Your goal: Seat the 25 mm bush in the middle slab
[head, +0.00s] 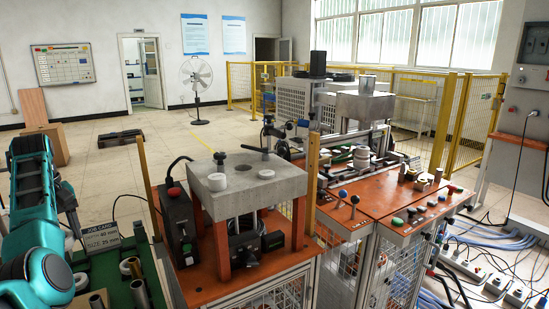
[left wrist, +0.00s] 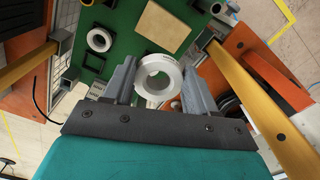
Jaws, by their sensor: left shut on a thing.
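In the left wrist view my left gripper (left wrist: 158,88) is shut on a white ring-shaped bush (left wrist: 142,82), with a finger on each side of it. Its bore faces the camera, and small lettering shows on its side. The green tray (left wrist: 127,18) lies beyond it. In the head view my teal left arm reaches in at the left edge; I cannot make out the held bush there. A thick grey slab (head: 238,184) stands on orange legs in the middle. My right gripper is not in view.
A black box (head: 178,225) stands beside the slab's left legs. A yellow post (head: 148,187) rises between tray and slab. Another bench (head: 375,193) stands to the right.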

